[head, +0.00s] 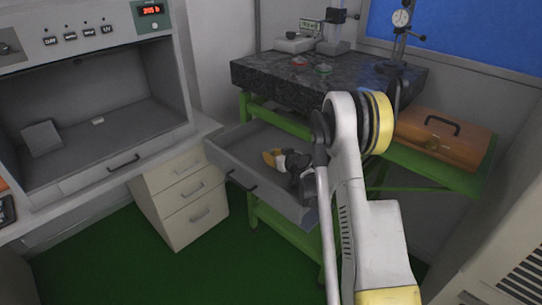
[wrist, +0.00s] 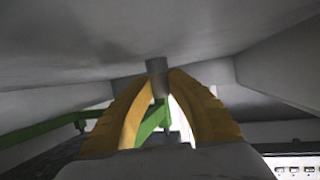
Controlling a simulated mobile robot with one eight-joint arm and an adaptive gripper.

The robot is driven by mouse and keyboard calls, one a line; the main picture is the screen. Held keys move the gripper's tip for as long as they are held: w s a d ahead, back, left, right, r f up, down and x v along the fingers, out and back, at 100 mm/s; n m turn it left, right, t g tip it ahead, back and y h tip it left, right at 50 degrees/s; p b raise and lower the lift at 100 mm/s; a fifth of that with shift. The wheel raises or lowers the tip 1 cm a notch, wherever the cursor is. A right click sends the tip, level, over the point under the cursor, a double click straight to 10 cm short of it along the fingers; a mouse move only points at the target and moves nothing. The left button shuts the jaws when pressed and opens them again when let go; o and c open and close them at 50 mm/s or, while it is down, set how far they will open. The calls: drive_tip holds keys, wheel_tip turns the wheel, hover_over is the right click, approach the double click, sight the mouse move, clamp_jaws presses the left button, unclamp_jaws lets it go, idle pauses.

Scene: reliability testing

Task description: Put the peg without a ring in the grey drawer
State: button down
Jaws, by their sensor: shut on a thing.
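The grey drawer (head: 240,145) is pulled open under the dark stone slab in the head view. My gripper (head: 270,157), with yellow-orange fingers, is inside or just over the drawer. In the wrist view my gripper (wrist: 160,82) is shut on a short grey peg (wrist: 157,68), with no ring visible on it. The drawer's pale grey inside surface (wrist: 70,50) fills much of that view, close to the peg's end; I cannot tell whether they touch. A red ring-like piece (head: 299,61) and a green one (head: 323,68) sit on the slab.
The stone slab (head: 270,80) carries a gauge stand (head: 400,30) and a small instrument (head: 325,38). An orange case (head: 440,140) lies on the green frame's shelf at right. A white drawer cabinet (head: 185,190) and a test chamber (head: 90,110) stand at left.

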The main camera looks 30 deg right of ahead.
drive_tip(key=c, duration=1.4)
unclamp_jaws()
drive_tip(key=shift+f, duration=0.1)
drive_tip(key=shift+s+r, duration=0.15)
drive_tip(key=shift+r, duration=0.1)
drive_tip(key=p+v, duration=0.2)
drive_tip(key=v, duration=0.4)
drive_tip(key=shift+s+r+p, duration=0.2)
drive_tip(key=shift+p, duration=0.15)
drive_tip(key=shift+s+a+r, duration=0.1)
drive_tip(key=shift+s+r, duration=0.15)
drive_tip(key=s+a+r+g, duration=0.4)
drive_tip(key=s+a+r, duration=0.9)
drive_tip(key=a+r, duration=0.3)
drive_tip(key=s+a+g, duration=0.1)
drive_tip(key=s+a, duration=0.1)
drive_tip(key=s, duration=0.9)
drive_tip(key=s+a+r+m+g+h, duration=0.1)
drive_tip(key=s+a, duration=0.1)
drive_tip(key=s, duration=0.9)
drive_tip(key=shift+a+g, duration=0.3)
drive_tip(key=shift+a, duration=0.1)
